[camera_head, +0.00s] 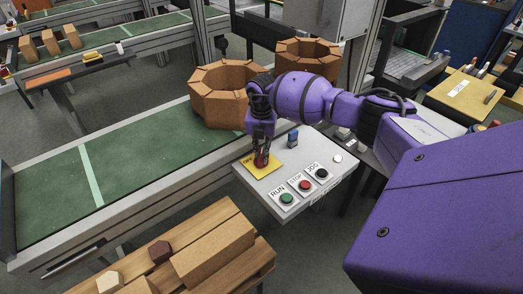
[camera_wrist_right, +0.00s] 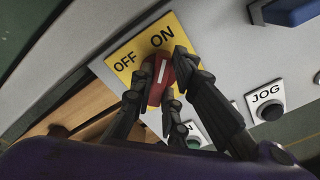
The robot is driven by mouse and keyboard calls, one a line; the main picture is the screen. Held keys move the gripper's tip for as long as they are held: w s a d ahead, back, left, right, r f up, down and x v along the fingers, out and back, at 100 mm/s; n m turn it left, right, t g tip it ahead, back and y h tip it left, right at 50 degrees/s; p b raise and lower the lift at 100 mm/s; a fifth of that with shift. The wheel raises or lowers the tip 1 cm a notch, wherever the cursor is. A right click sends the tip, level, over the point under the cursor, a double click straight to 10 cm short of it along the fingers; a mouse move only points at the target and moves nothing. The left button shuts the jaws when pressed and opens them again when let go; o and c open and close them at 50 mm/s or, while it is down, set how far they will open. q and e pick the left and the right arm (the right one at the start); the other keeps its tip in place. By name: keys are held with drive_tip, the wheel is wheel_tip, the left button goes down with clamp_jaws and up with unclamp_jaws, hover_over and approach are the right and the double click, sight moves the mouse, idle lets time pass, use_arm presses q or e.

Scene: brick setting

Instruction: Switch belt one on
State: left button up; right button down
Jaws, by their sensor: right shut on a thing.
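A red rotary switch (camera_wrist_right: 158,82) with a white line sits on a yellow plate (camera_wrist_right: 124,60) marked OFF and ON. In the right wrist view the white line points up towards the plate's far edge, close to the ON lettering. The plate also shows on the grey control panel (camera_head: 318,158) in the head view. My right gripper (camera_head: 262,152) reaches down to the panel from above, its fingers shut around the red switch. The fingers hide part of the switch. My left gripper is in neither view.
Green RUN (camera_head: 287,198), red STOP (camera_head: 305,185) and black JOG (camera_head: 321,173) buttons sit beside the plate. A blue part (camera_head: 293,138) stands behind it. A pallet (camera_head: 215,215) with bricks stands in front.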

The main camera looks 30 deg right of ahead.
sight(262, 153)
drive_tip(key=c, duration=1.7)
unclamp_jaws()
wheel_tip(262, 153, up, 12)
